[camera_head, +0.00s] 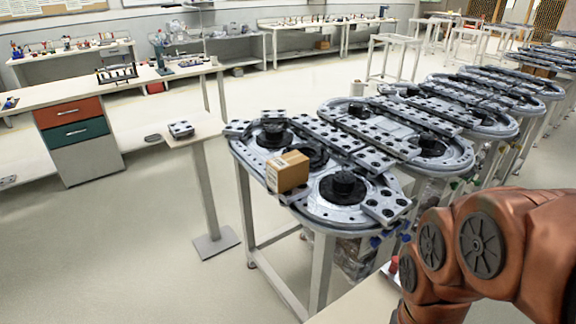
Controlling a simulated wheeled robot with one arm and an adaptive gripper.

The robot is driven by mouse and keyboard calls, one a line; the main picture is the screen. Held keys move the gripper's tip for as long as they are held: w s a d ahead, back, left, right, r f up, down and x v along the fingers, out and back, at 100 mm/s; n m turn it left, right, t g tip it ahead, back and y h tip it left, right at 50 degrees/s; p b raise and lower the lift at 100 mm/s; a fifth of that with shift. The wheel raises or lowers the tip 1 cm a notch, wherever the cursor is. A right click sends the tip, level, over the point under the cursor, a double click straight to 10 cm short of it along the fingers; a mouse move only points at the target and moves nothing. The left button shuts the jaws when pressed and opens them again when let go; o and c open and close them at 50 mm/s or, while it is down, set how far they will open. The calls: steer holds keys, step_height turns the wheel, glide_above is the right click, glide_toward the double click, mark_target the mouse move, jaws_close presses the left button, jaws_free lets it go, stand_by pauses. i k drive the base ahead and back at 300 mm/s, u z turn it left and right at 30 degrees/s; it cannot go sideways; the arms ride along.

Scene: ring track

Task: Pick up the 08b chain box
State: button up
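A small brown cardboard box (289,171) with a pale label on its side sits on the nearest ring track (329,207), on its left part between dark round hubs. I cannot read any marking on it, so I cannot tell whether it is the 08b chain box. My copper-coloured arm fills the lower right corner, to the right of the track and apart from the box. My gripper is outside the picture.
More ring tracks (440,118) stand in a row towards the back right. A small stand (203,133) holds a perforated plate left of the track. A workbench with red and green drawers (72,112) stands further left. The floor at lower left is clear.

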mark_target(286, 172)
steer(key=u, duration=0.55)
steer(key=k, duration=0.65)
steer(key=u, duration=1.2)
steer(key=i, duration=0.6)
steer(key=u, duration=0.75)
steer(key=i, duration=0.7)
steer(key=z, duration=0.8)
steer(key=i, duration=0.6)
steer(key=z, duration=0.65)
